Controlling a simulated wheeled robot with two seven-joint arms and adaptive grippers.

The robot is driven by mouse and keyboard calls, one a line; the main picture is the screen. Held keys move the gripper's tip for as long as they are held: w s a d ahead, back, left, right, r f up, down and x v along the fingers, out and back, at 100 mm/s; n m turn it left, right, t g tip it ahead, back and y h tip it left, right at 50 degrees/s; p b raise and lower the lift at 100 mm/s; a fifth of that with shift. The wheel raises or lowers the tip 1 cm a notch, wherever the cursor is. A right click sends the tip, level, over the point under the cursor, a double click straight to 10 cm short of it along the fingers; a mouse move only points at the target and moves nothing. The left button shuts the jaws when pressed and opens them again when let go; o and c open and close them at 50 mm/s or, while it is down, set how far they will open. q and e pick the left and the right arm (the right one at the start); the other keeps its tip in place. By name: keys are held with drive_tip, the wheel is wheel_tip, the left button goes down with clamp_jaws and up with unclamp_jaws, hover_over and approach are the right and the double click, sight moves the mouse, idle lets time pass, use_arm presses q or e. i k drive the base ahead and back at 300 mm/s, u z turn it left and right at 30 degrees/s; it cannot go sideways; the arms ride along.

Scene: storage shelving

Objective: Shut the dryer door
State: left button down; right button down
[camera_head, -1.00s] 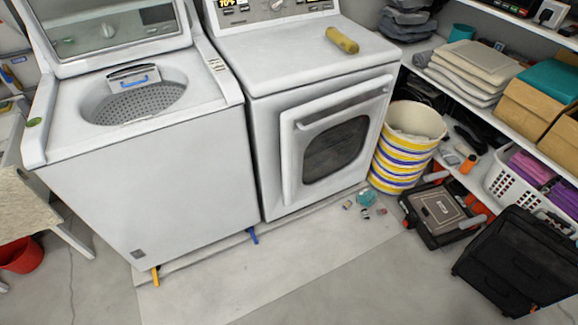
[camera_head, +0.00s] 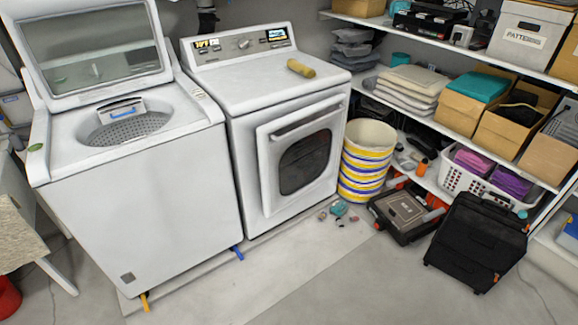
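The white dryer (camera_head: 250,95) stands right of the washer. Its front door (camera_head: 266,165) has a dark oval window (camera_head: 304,162) and a long handle bar (camera_head: 306,122) along the top. The door is nearly in line with the dryer front, and its left and upper edges stand out slightly from it. I cannot tell from here whether it is latched or a little ajar. Neither of my grippers shows in this view.
A washer (camera_head: 140,200) with its lid (camera_head: 90,50) up stands at the left. A striped bin (camera_head: 365,165) stands close to the dryer's right side. A toolbox (camera_head: 400,212) and a black case (camera_head: 475,245) sit on the floor at the right. The floor (camera_head: 330,275) in front is mostly clear.

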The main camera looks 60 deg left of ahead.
sight(299, 152)
drive_tip(key=u, duration=0.05)
drive_tip(key=i, duration=1.15)
drive_tip(key=u, duration=0.65)
